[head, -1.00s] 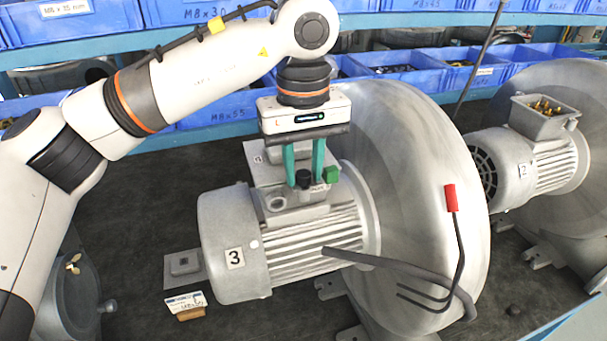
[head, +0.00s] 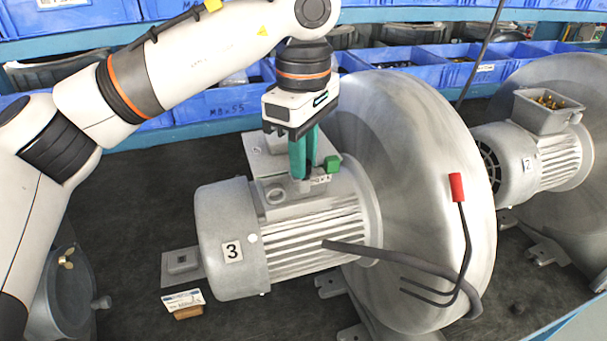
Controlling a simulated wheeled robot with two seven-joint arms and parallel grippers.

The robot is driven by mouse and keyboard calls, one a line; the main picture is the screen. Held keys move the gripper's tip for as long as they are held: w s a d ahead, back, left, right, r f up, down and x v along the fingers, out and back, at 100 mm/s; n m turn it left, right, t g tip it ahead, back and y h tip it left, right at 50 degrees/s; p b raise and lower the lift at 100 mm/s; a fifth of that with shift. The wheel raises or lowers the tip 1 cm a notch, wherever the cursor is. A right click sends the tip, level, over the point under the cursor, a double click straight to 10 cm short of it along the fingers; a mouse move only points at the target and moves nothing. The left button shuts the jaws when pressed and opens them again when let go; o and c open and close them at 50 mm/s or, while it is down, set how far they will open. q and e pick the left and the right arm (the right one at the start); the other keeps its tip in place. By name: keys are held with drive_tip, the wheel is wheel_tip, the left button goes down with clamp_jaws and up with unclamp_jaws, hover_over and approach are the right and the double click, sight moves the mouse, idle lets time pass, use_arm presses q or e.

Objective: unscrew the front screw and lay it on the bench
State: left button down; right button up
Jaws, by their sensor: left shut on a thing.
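The grey motor marked 3 (head: 228,250) lies on the dark bench, joined to the large round blower housing (head: 420,150). Its terminal box (head: 285,190) is on top. My left gripper (head: 303,176) comes down from above, with its teal fingers close together at the box's top. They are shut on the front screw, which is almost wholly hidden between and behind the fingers. I cannot tell whether the screw still sits in its hole. A green block (head: 333,163) is just right of the fingertips. My right gripper is not in view.
A red-handled hook tool (head: 456,188) is at the housing's front. A grey cable (head: 400,262) runs from the motor. A small card (head: 183,300) stands on the bench at front left. Motor 2 (head: 525,160) is at right, blue bins (head: 215,103) behind. Bare bench (head: 130,210) lies left.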

use_arm(q)
drive_tip(key=n+b, duration=0.1)
drive_tip(key=n, duration=0.3)
drive_tip(key=shift+f+n, duration=0.1)
drive_tip(key=shift+n, duration=0.2)
drive_tip(key=n+b, duration=0.1)
drive_tip(key=n, duration=0.3)
drive_tip(key=n+b, duration=0.1)
drive_tip(key=n, duration=0.3)
drive_tip(key=shift+n+b, duration=0.3)
drive_tip(key=shift+b, duration=0.05)
drive_tip(key=n, duration=0.3)
drive_tip(key=shift+n+b, duration=0.3)
drive_tip(key=shift+b, duration=0.1)
drive_tip(key=c, duration=1.6)
unclamp_jaws()
drive_tip(key=shift+o, duration=0.2)
